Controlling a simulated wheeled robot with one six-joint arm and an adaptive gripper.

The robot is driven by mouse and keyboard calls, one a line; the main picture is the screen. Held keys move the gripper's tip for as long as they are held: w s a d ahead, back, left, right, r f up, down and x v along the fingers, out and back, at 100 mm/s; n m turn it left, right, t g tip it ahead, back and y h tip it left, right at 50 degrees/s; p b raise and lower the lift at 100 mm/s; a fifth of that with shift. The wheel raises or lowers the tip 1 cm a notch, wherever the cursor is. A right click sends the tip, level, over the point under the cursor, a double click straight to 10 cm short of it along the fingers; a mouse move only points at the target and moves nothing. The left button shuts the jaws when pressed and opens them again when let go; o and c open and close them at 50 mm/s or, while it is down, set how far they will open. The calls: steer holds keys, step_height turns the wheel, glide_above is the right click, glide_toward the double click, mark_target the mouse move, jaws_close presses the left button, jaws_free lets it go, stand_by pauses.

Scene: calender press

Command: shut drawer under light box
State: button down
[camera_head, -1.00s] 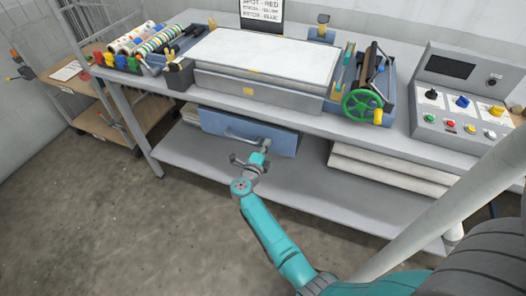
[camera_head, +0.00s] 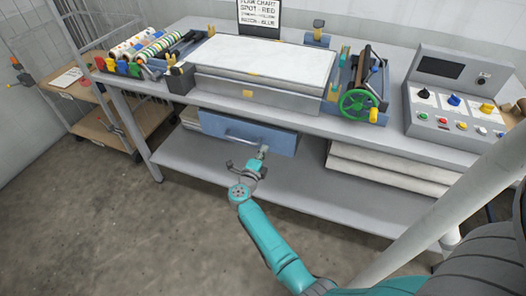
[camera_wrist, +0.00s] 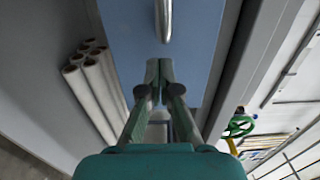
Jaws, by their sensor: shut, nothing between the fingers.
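The blue drawer (camera_head: 250,135) with a grey bar handle (camera_head: 240,138) hangs under the table top, below the white light box (camera_head: 262,58). Its front also fills the upper middle of the wrist view (camera_wrist: 200,40), with the handle end (camera_wrist: 165,22) above my fingertips. How far the drawer stands out is hard to tell. My gripper (camera_head: 263,150) is at the lower right part of the drawer front. In the wrist view my gripper (camera_wrist: 159,66) has its fingers together and empty, at or very near the blue front; contact cannot be told.
Rolled white tubes (camera_head: 390,170) lie on the lower shelf (camera_head: 220,175), right of the drawer. A green handwheel (camera_head: 359,104) and a control box (camera_head: 450,100) are on the table above. The floor in front is clear.

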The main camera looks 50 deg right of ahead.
steer(key=v, duration=1)
steer(key=shift+a, duration=0.4)
steer(key=shift+s, duration=0.2)
